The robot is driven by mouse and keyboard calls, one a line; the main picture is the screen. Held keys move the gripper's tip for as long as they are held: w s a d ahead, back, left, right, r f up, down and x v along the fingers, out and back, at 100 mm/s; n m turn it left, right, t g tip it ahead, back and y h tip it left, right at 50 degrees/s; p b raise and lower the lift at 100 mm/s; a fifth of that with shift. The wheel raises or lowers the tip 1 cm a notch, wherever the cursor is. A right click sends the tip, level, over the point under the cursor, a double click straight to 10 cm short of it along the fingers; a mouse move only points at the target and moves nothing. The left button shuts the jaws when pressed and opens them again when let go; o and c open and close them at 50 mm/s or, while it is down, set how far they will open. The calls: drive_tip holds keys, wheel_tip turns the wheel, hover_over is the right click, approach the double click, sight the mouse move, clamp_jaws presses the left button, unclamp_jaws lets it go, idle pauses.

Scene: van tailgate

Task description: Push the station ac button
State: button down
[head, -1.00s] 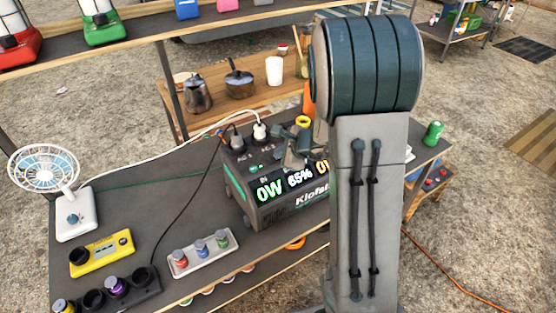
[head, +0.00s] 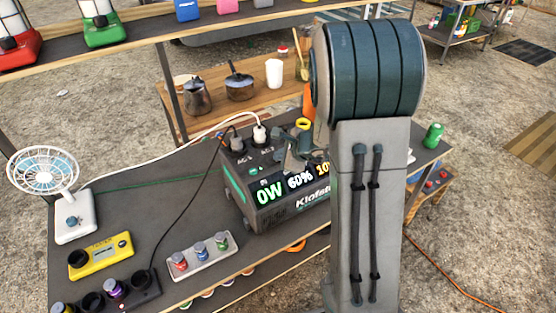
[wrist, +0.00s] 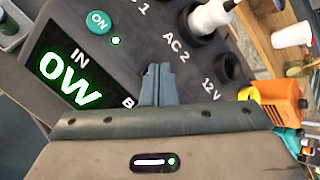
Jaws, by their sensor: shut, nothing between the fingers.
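The power station (head: 262,214) stands on the dark table, its lit display reading 0W, 60% and a partly hidden figure starting with 10. In the wrist view its top panel (wrist: 140,45) shows labels AC 1, AC 2 and 12V. A round teal button (wrist: 98,22) marked ON has a lit green light beside it. My gripper (wrist: 158,70) is shut and empty, its fingertips over the panel, right of and below the ON button. The fingers hide the panel under them, so I cannot tell whether they touch it or cover an AC button.
A white plug (wrist: 212,15) stands in the AC 2 socket, close to my fingers. A white fan (head: 73,215), a yellow device (head: 100,254) and a tray of small jars (head: 202,256) are on the table's left. Cables cross the table.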

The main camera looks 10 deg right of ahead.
drive_tip(key=shift+r, duration=0.55)
wheel_tip(320, 180, up, 6)
drive_tip(key=p, duration=0.5)
